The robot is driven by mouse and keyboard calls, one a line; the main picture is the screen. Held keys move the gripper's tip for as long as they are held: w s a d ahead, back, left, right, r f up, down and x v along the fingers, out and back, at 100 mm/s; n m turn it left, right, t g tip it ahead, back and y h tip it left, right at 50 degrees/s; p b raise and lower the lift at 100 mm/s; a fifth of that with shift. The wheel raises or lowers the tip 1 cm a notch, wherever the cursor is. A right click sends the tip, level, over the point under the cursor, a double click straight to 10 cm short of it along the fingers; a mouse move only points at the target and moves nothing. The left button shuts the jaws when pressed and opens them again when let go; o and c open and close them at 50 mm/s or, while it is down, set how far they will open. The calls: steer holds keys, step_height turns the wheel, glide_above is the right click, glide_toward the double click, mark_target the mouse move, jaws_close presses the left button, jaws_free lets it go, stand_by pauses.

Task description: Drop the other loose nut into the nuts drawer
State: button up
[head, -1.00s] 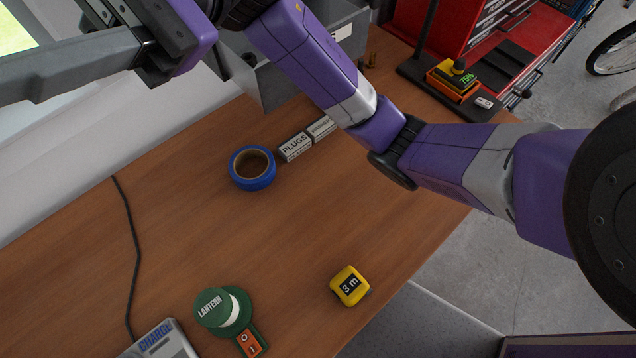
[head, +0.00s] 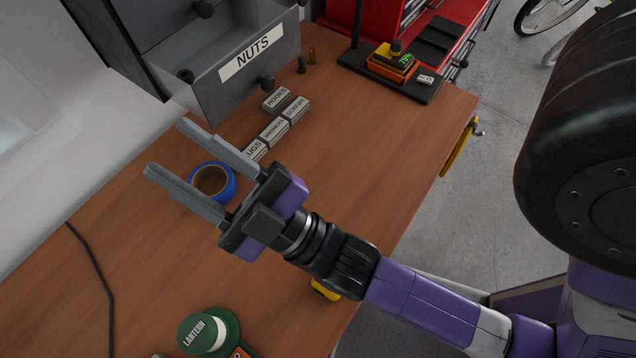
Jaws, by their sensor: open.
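The grey nuts drawer (head: 210,100), with a white NUTS label, is pulled out of its cabinet at the upper left. A small dark piece, apparently a nut (head: 186,75), lies inside it near the left side. The drawer's floor is only partly seen. My gripper (head: 168,148) is open and empty, its two grey fingers pointing up and left, below the drawer in the picture and partly in front of the blue tape. I cannot make out a loose nut on the bench; a small dark upright piece (head: 301,65) and a brass-coloured one (head: 312,55) stand right of the drawer.
Several small labelled boxes (head: 273,131) lie below the drawer. Blue tape (head: 230,184), a green lantern (head: 208,332) and a mostly hidden yellow tape measure (head: 322,290) are on the bench (head: 130,245). An orange device (head: 395,60) stands at the back right.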

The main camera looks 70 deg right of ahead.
steer(key=s+d+f+m+g+y, duration=0.1)
steer(key=s+d+f+m+g, duration=0.2)
steer(key=s+f, duration=1.4)
steer(key=f+m+g, duration=0.1)
steer(key=m+g, duration=0.2)
steer(key=g, duration=0.4)
steer(key=shift+f+y, duration=0.3)
steer(key=shift+y, duration=0.1)
steer(key=shift+w+d, duration=0.1)
step_height(320, 180, down, 4)
steer(key=b, duration=0.4)
steer(key=shift+f, duration=0.2)
steer(key=shift+r, duration=0.2)
